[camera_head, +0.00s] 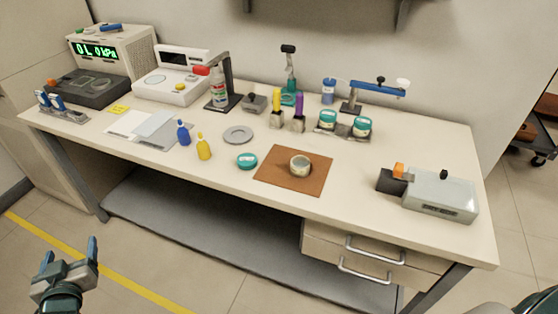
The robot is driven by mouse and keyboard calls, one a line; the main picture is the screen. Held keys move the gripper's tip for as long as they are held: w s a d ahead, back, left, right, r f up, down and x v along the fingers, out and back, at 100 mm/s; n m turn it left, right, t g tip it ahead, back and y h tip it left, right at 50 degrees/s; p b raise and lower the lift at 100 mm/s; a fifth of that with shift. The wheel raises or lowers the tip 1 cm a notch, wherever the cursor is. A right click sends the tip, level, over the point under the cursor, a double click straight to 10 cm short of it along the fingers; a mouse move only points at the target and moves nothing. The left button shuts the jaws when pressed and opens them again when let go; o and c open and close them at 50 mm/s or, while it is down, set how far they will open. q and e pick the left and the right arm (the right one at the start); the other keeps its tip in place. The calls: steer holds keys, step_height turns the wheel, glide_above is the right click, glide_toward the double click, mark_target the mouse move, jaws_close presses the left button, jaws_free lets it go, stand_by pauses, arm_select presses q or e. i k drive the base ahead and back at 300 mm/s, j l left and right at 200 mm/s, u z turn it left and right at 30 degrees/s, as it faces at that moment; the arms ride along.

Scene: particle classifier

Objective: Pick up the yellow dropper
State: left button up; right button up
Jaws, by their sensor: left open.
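My left gripper (70,256) is at the bottom left, in front of the table and well apart from the dropper. Its blue-tipped fingers are spread and nothing is between them. My right gripper does not show.
A grey dish (238,134), a teal-lidded jar (247,161) and a brown mat (318,184) with an open jar (300,164) lie right of the dropper. Papers (127,122) lie to the left. A grey device (440,194) stands at the right. The table's front edge (190,169) is close to the dropper.

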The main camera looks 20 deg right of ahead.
mark_target(202, 146)
steer(key=i+z, duration=0.15)
steer(key=z, duration=0.25)
steer(key=i+j+z, duration=0.1)
steer(key=z, duration=0.25)
steer(key=i+j+z, duration=0.1)
steer(key=z, duration=0.3)
steer(key=j, duration=0.1)
